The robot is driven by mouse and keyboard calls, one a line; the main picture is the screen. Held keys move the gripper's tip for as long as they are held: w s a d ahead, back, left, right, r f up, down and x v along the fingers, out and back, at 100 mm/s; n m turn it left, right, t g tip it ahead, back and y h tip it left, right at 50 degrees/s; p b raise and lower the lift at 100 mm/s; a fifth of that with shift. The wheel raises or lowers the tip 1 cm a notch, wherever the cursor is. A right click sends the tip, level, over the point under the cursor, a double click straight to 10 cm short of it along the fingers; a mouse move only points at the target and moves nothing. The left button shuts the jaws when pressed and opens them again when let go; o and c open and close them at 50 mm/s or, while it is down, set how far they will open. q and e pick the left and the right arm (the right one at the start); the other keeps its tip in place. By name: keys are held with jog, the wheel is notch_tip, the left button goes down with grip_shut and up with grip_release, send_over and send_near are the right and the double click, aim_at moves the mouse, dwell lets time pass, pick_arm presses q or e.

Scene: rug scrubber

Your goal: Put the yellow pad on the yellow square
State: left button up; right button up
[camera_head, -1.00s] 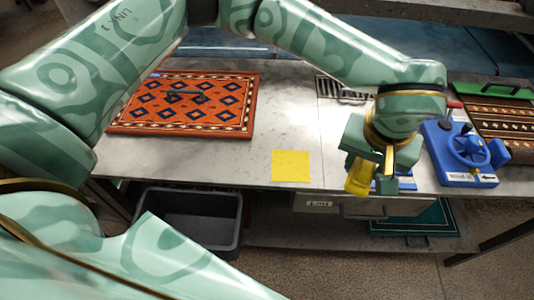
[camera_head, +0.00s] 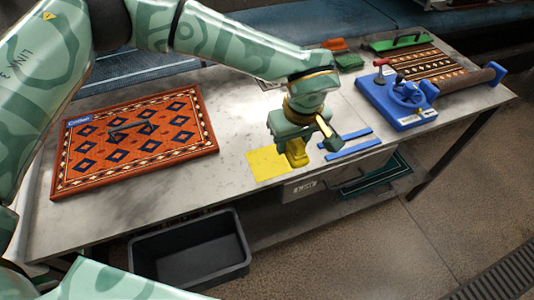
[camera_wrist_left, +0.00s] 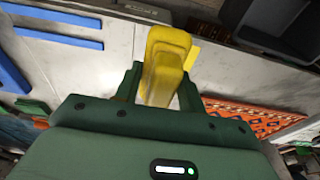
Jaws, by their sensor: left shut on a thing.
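The yellow pad (camera_head: 297,152) is held in my left gripper (camera_head: 294,139), which is shut on it. In the left wrist view the pad (camera_wrist_left: 163,62) sticks out between the fingers of the left gripper (camera_wrist_left: 160,85). The yellow square (camera_head: 266,163) lies flat near the front edge of the table. The gripper and pad are at the right edge of the square in the head view and overlap it there. I cannot tell whether the pad touches the table. A sliver of the square (camera_wrist_left: 193,56) shows behind the pad in the left wrist view. My right gripper is not in view.
An orange patterned rug (camera_head: 135,140) lies on the table at left. Two blue strips (camera_head: 348,147) lie right of the gripper. A blue device (camera_head: 395,100) and a brown rug (camera_head: 440,66) are farther right. A dark bin (camera_head: 190,253) stands below the table front.

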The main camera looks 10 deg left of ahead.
pick_arm(q)
send_near(267, 160)
jog(key=shift+d+f+b, duration=0.3)
jog(key=shift+d+f, duration=0.1)
jog(key=shift+d, duration=0.35)
jog(key=shift+w+a+f, duration=0.15)
jog(key=shift+a+f, duration=0.15)
jog(key=shift+f, duration=0.05)
jog(key=f, duration=0.1)
jog(key=a+f, duration=0.1)
jog(key=f, duration=0.1)
jog(key=f+b, duration=0.1)
jog(key=f, duration=0.1)
jog(key=shift+w+a, duration=0.25)
jog(key=shift+w, duration=0.05)
jog(key=shift+r, duration=0.1)
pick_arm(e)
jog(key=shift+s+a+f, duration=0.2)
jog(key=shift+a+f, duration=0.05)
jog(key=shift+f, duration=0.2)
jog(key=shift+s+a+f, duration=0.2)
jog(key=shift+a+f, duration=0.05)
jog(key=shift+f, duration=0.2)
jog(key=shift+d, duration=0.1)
pick_arm(q)
jog(key=o, duration=0.9)
jog(key=shift+o, duration=0.2)
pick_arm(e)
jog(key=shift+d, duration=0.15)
